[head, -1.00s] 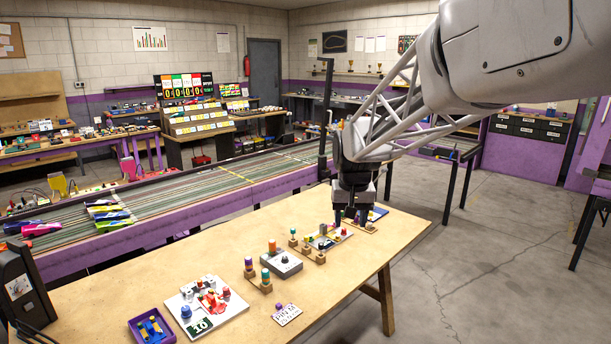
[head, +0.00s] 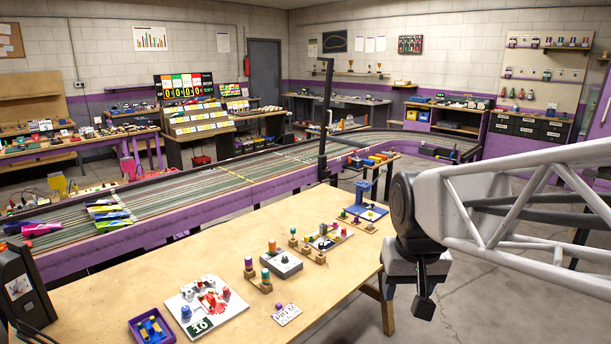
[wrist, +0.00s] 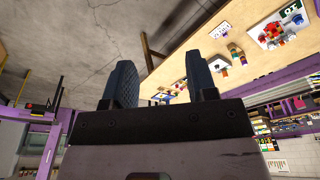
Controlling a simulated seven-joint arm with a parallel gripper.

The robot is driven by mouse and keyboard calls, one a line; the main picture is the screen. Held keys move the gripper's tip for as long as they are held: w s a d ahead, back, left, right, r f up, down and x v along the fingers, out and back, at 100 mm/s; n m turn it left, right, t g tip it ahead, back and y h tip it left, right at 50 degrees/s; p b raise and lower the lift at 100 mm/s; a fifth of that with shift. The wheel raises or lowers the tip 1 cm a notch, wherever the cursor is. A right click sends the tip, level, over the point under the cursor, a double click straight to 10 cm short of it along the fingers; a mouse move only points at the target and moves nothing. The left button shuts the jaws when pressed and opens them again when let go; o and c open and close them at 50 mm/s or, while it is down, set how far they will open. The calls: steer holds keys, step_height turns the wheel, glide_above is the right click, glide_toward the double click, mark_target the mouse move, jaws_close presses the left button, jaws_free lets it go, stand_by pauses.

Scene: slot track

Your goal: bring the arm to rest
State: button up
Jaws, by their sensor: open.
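My gripper (head: 424,292) hangs past the right edge of the wooden table (head: 225,246) in the head view, over the concrete floor and apart from the table. In the wrist view its two dark fingers (wrist: 163,86) stand apart with nothing between them, so it is open and empty. The table shows upper right there, with small parts on it. My lattice arm reaches in from the right of the head view.
On the table are a white board (head: 207,307) with red and blue pieces, a purple tray (head: 152,327), a grey box (head: 282,263) and a blue tray (head: 366,211). A slot track (head: 190,200) with a dark post runs behind. Open floor lies right of the table.

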steer(key=s+d+f, duration=0.1)
steer(key=s+f, duration=0.3)
steer(key=s, duration=0.7)
steer(key=shift+s+d, duration=0.25)
